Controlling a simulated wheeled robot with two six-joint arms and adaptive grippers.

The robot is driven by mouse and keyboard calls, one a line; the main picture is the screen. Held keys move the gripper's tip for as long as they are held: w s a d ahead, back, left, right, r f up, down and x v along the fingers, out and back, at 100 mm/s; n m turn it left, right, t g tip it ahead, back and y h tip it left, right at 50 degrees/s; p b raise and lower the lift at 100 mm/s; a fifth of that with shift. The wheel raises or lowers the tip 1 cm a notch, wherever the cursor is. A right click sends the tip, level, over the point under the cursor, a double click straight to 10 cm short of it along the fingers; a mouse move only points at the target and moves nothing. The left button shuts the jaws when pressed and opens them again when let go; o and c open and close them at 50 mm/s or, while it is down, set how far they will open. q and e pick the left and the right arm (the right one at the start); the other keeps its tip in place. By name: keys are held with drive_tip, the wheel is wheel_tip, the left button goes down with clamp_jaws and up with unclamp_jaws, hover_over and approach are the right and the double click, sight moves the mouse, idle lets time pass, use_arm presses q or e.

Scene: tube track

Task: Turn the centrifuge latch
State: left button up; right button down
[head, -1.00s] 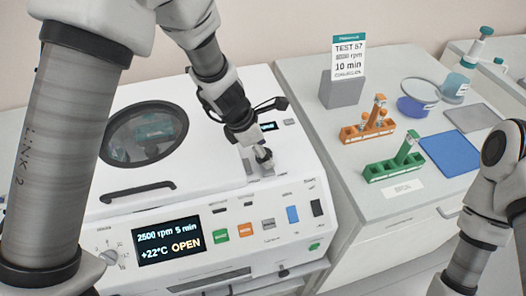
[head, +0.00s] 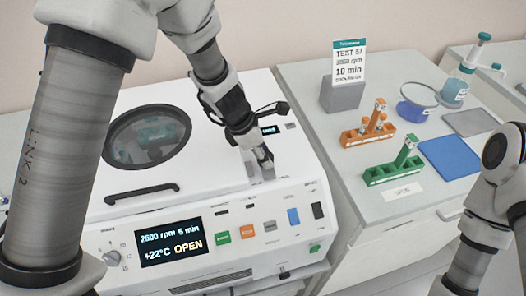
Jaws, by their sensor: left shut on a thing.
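The white centrifuge (head: 100,195) fills the left and middle, with its lid down and a round window (head: 147,137) in it. Its display (head: 167,240) reads 2500 rpm, 5 min, +22°C and OPEN. The small grey latch (head: 254,171) is at the lid's front right, mostly hidden by my left gripper. My left gripper (head: 264,160) reaches down from above, shut on the latch, with its fingertips tilted. My right arm shows at the right edge, but its gripper is out of view.
On the counter to the right are an orange tube rack (head: 368,135), a green tube rack (head: 392,171), a blue mat (head: 450,158) and a grey block (head: 340,95) with a test card (head: 349,63). A dark handle (head: 141,193) crosses the lid front.

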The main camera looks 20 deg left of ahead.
use_arm(q)
drive_tip(key=m+g+p, duration=0.1)
drive_tip(key=m, duration=0.1)
drive_tip(key=m+p, duration=0.2)
drive_tip(key=shift+g+h+p, duration=0.3)
drive_tip(key=shift+g, duration=0.1)
drive_tip(key=m+g+p, duration=0.1)
drive_tip(key=m+p, duration=0.1)
drive_tip(key=m, duration=0.2)
drive_tip(key=m+g, duration=0.1)
drive_tip(key=m, duration=0.1)
drive_tip(key=m+g+p, duration=0.1)
drive_tip(key=m, duration=0.1)
drive_tip(key=shift+w+f+m+y, duration=0.2)
drive_tip(key=shift+m+y, duration=0.1)
drive_tip(key=shift+y, duration=0.1)
drive_tip(key=m+g+y, duration=0.1)
drive_tip(key=m, duration=0.3)
drive_tip(key=shift+d+m+p, duration=0.1)
drive_tip(key=shift+m+p, duration=0.25)
drive_tip(key=shift+m, duration=0.05)
drive_tip(key=o, duration=1.1)
drive_tip(key=shift+o, duration=0.2)
drive_tip(key=shift+w+r, duration=0.1)
drive_tip(key=shift+r, duration=0.05)
